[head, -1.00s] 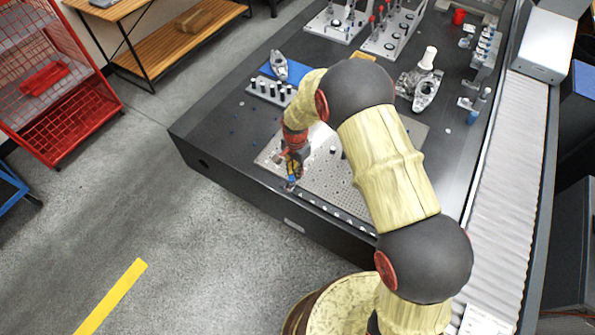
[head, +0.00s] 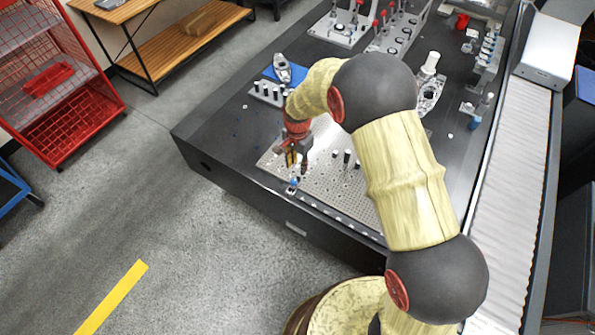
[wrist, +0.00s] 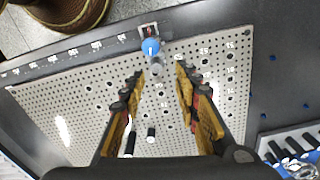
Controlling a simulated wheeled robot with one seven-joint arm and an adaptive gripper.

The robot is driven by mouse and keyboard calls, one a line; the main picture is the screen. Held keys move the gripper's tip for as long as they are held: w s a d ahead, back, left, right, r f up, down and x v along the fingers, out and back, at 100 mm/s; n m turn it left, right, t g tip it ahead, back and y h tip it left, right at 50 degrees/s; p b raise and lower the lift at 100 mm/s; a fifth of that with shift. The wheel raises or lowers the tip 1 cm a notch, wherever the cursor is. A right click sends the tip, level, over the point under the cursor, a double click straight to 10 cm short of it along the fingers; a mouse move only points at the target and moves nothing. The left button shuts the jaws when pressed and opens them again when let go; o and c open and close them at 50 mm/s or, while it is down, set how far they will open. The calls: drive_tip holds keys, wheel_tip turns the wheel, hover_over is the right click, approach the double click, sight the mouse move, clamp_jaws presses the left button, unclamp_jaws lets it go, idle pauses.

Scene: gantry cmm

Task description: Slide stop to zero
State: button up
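The stop (wrist: 151,47) has a round blue knob and stands by a small dark square piece on the front edge of the dark table; it also shows in the head view (head: 294,183). It is at the left end of a row of pale marks in the head view. The marks (wrist: 98,49) are too small to read. My gripper (wrist: 158,72) is open and empty, its two fingers apart, with the stop ahead of and apart from the fingertips. In the head view my gripper (head: 298,161) is over the perforated plate, behind the stop.
The perforated plate (head: 345,200) carries several short black and white pins (head: 346,157). A row of pins in a block (head: 268,92) and a grey part on a blue pad (head: 282,70) stand farther back. A pleated cover (head: 510,170) runs along the right. Floor in front is clear.

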wheel_tip(320, 180, up, 6)
drive_tip(key=shift+f, duration=0.1)
idle(0.7)
drive_tip(key=s+d+r+n+g, duration=0.1)
drive_tip(key=s+d+n, duration=0.1)
drive_tip(key=s+n, duration=0.45)
drive_tip(key=s+d+r+n+t, duration=0.1)
drive_tip(key=s+d+r+t, duration=0.2)
drive_tip(key=s+d+r, duration=0.3)
drive_tip(key=s+d+r+n+t, duration=0.2)
drive_tip(key=s+d+r, duration=0.5)
drive_tip(key=s+r, duration=0.9)
wheel_tip(320, 180, up, 6)
drive_tip(key=shift+r+t, duration=0.1)
drive_tip(key=shift+t, duration=0.7)
